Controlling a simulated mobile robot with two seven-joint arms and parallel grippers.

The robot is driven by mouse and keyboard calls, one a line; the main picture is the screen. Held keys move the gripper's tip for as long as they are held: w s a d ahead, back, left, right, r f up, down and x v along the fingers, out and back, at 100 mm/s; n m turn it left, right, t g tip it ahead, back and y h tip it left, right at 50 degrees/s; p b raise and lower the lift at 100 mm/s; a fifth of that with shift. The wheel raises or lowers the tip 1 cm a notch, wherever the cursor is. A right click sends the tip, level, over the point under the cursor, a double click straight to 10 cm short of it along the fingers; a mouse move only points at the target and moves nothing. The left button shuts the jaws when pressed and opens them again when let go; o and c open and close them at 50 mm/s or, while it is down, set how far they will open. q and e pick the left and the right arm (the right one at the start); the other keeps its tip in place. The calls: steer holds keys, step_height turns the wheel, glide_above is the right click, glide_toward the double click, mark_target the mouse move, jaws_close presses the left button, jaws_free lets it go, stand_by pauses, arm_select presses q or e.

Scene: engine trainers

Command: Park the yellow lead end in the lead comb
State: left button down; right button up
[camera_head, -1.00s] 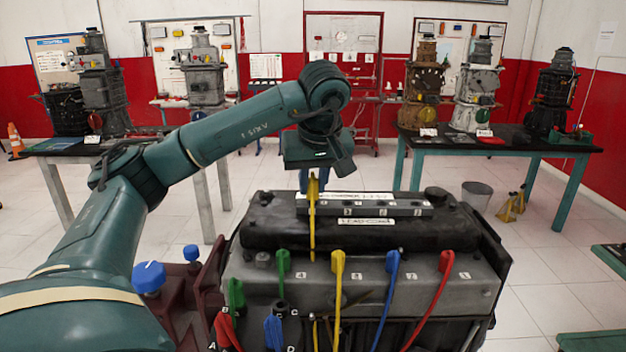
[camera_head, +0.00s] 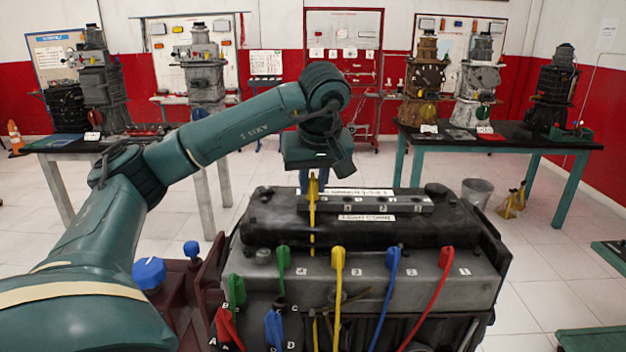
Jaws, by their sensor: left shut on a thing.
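My left gripper (camera_head: 314,170) points down above the left end of the lead comb (camera_head: 408,206), a grey bar with numbered slots on top of the dark engine cover. It is shut on the yellow lead end (camera_head: 312,205), which hangs upright. The yellow lead passes in front of the comb's left part and down over the cover. I cannot tell whether it sits in a slot or only in front of it. The fingertips are small and partly hidden by the wrist. My right gripper is not in view.
Along the engine's front stand a green boot (camera_head: 283,257), another yellow boot (camera_head: 338,258), a blue boot (camera_head: 393,259) and a red boot (camera_head: 447,259). Lower left are more lettered lead ends and a blue knob (camera_head: 149,272). Space above the comb's right part is clear.

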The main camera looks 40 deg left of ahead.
arm_select(q)
steer(key=c, duration=1.2)
jaws_free()
steer(key=shift+d+r, duration=0.1)
steer(key=shift+r, duration=0.15)
steer(key=p+v, duration=0.2)
steer(key=v, duration=1)
steer(key=shift+r, duration=0.35)
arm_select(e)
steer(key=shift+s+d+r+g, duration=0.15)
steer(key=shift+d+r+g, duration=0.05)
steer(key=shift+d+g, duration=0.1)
